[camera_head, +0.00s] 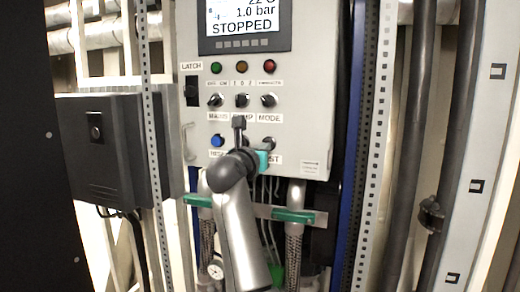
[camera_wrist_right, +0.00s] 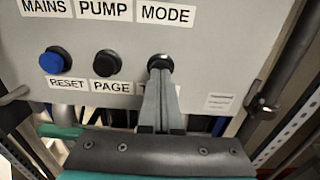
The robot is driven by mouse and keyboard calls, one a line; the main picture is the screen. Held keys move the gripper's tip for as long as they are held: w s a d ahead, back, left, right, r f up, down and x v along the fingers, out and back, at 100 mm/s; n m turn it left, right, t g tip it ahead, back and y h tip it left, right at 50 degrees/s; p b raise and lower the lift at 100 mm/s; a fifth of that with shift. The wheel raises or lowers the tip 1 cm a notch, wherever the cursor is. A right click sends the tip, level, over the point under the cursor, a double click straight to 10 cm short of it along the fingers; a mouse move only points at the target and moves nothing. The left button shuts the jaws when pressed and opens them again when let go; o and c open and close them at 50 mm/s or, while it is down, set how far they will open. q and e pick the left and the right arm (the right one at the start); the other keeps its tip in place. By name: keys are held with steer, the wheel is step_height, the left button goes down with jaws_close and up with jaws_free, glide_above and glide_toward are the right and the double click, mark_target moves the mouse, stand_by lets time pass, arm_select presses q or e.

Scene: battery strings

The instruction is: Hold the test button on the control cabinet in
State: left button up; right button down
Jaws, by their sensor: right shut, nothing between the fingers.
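The grey control cabinet (camera_head: 308,100) carries a row of push buttons below its switches. The black test button (camera_wrist_right: 160,61) is the rightmost one, above a label mostly hidden by my fingers; it also shows in the head view (camera_head: 270,142). My right gripper (camera_wrist_right: 159,76) is shut and empty. Its fingertips meet the lower part of the test button in the wrist view and seem to touch it. I cannot tell how far the button is pushed in. In the head view my right gripper (camera_head: 264,153) is partly hidden by its own wrist. My left gripper is not in view.
Left of the test button are the black page button (camera_wrist_right: 107,63) and the blue reset button (camera_wrist_right: 54,61). The display (camera_head: 245,24) reads STOPPED. Green-handled valves (camera_head: 293,216) and hoses sit below the cabinet. A black box (camera_head: 105,150) stands at left.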

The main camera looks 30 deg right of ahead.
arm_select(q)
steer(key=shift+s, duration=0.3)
arm_select(e)
steer(key=shift+s, duration=0.15)
steer(key=shift+w+d+r, duration=0.4)
steer(key=shift+d, duration=0.2)
